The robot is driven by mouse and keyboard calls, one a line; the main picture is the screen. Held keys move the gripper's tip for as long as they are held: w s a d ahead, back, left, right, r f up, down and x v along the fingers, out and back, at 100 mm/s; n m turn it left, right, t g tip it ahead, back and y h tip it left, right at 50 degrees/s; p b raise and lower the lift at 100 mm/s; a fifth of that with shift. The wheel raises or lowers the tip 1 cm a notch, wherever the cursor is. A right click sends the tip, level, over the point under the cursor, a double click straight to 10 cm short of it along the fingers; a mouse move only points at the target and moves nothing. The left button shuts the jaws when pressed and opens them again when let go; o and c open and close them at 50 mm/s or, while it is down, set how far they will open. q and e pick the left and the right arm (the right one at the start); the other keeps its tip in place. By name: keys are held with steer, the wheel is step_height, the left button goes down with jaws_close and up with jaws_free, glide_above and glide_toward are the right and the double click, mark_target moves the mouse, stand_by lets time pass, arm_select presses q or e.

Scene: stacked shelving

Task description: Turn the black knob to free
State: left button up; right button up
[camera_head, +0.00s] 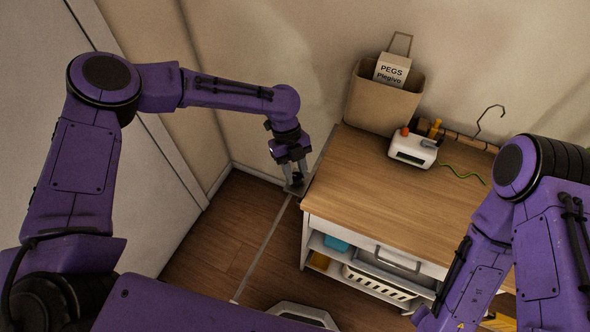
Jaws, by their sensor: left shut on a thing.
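My left gripper (297,176) points down just off the left edge of the wooden worktop. Its fingers are shut on a small dark part, which I take to be the black knob, mostly hidden between them. A dark flat plate (294,189) shows right below the fingertips. A thin grey pole (262,247) runs from there down toward the floor. The knob's markings and turned position are too small to read. My right arm comes in at the right, and its gripper is out of the picture.
The worktop (390,195) carries a tan bin (376,105) with a PEGS packet (391,70), and a white device (412,148) with an orange top piece and green cord. A white basket (378,283) sits on the shelf below. The worktop's front half is clear.

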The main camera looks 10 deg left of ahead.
arm_select(q)
steer(key=n+t+h, duration=0.1)
steer(key=n, duration=0.3)
steer(key=shift+s+a+r, duration=0.1)
steer(key=n+t, duration=0.1)
steer(key=n, duration=0.1)
steer(key=n+t+p, duration=0.1)
steer(key=n, duration=0.1)
steer(key=shift+s+n+h, duration=0.1)
steer(key=shift+n+h, duration=0.2)
steer(key=shift+n, duration=0.1)
steer(key=n, duration=0.2)
steer(key=n+t+p, duration=0.1)
steer(key=n, duration=0.1)
steer(key=shift+s+t, duration=0.15)
steer(key=shift+t, duration=0.15)
steer(key=shift+n+t+p, duration=0.35)
steer(key=shift+n+t, duration=0.35)
steer(key=shift+n, duration=1.4)
steer(key=o, duration=1)
steer(key=shift+o, duration=0.2)
steer(key=b+v, duration=0.1)
steer(key=v, duration=0.9)
steer(key=shift+d+r+y+b, duration=0.25)
steer(key=shift+r+y+b, duration=0.05)
steer(key=shift+y+b, duration=0.1)
